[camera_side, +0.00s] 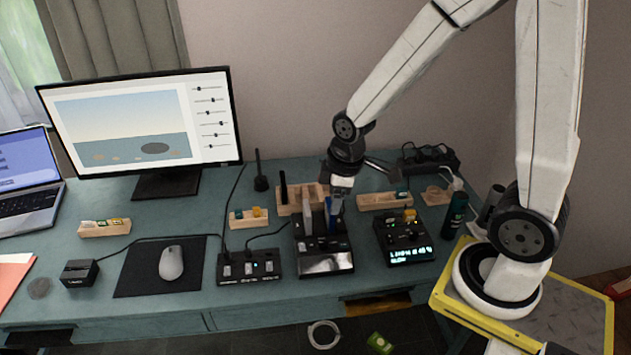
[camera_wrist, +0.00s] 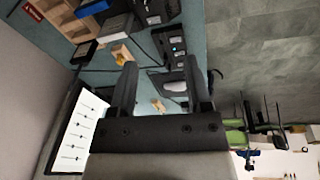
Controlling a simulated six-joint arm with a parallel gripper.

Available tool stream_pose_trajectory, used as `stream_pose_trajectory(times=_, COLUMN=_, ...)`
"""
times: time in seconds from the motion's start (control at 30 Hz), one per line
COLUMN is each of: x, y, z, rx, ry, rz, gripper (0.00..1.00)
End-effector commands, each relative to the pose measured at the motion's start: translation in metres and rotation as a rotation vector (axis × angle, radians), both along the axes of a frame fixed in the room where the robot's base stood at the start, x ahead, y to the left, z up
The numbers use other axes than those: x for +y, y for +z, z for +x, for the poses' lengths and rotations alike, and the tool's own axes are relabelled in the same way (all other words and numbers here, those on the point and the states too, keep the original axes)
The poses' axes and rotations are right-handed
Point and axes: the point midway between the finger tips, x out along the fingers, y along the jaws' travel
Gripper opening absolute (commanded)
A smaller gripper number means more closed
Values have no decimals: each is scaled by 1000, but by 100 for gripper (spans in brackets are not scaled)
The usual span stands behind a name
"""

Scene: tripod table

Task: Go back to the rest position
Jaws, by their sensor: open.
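My gripper (camera_side: 338,190) hangs over the back middle of the teal desk, above a black dock-like device (camera_side: 325,262) with upright blue and white pieces in it. From the side I cannot tell whether the fingertips touch these pieces. In the wrist view, my gripper (camera_wrist: 160,72) has its two dark fingers spread apart with no object held between them. The blue piece (camera_wrist: 92,8) shows at the top left of the wrist view, outside the fingers. My arm reaches in from its yellow-edged base at the right.
A monitor (camera_side: 140,115), laptop (camera_side: 28,185) and mouse (camera_side: 171,263) occupy the left side. A control box (camera_side: 248,267), a lit display box (camera_side: 405,240), wooden racks (camera_side: 385,201) and a dark bottle (camera_side: 455,213) crowd the middle and right. The desk's front edge is mostly clear.

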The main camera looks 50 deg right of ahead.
Motion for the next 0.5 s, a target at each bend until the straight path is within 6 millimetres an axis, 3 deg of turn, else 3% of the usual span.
stream_pose_trajectory(times=0.3, x=18, y=9, z=-26, rx=-43, ry=-381, rz=82, gripper=63)
stream_pose_trajectory(times=0.5, x=24, y=11, z=-36, rx=-58, ry=-542, rz=122, gripper=63)
